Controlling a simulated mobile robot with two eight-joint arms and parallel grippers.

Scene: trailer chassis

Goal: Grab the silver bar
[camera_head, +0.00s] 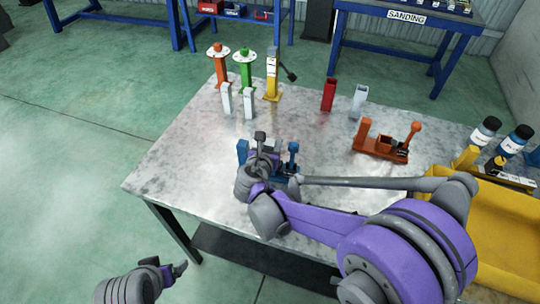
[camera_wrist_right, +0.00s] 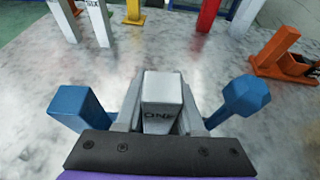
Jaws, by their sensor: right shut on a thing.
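A silver bar (camera_wrist_right: 162,90) marked "ONE" stands between the two fingers of my right gripper (camera_wrist_right: 162,112) in the right wrist view. The fingers are shut on its sides. In the head view my right gripper (camera_head: 262,158) is over the blue fixture (camera_head: 284,170) near the table's front, and my own arm hides much of both. In the wrist view, blue fixture parts (camera_wrist_right: 80,108) show on both sides of the bar. Whether the bar touches the fixture is hidden. My left gripper (camera_head: 178,268) is low at the left, off the table; its jaw opening is unclear.
Two white bars (camera_head: 226,98) stand before the orange, green and yellow posts (camera_head: 245,68). A red bar (camera_head: 328,95) and another pale bar (camera_head: 359,101) stand farther right. An orange fixture (camera_head: 383,146) and yellow bin (camera_head: 500,215) are at the right. The table's left middle is clear.

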